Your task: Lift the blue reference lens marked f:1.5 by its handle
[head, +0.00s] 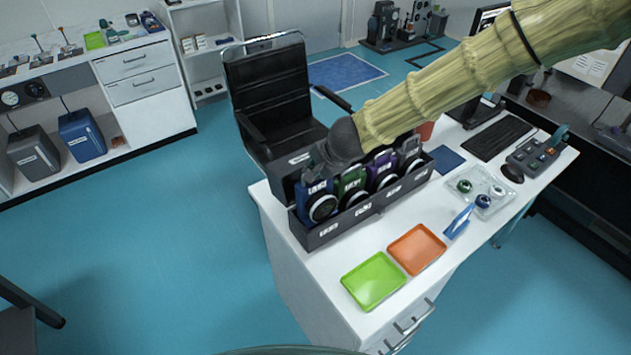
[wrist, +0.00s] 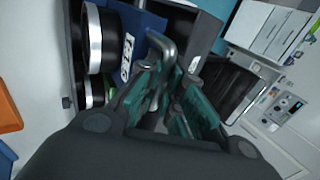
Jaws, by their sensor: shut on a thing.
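The blue reference lens (head: 316,204) stands in the leftmost place of the dark lens box (head: 345,222) on the white table. In the wrist view, the blue lens (wrist: 150,28) shows a white label, too blurred to read surely, and a black-and-silver lens ring. Its grey handle (wrist: 163,42) rises between the green finger pads. My gripper (wrist: 172,82) is shut on this handle. In the head view, my gripper (head: 322,160) is over the left end of the box, and its fingers are partly hidden. The blue lens is still inside the box walls.
A green lens (head: 352,186), a purple lens (head: 381,170) and a grey lens (head: 409,150) stand beside it in the box. A green tray (head: 373,281) and an orange tray (head: 417,249) lie in front. A clear tray (head: 484,193) is to the right. A black chair (head: 272,105) stands behind.

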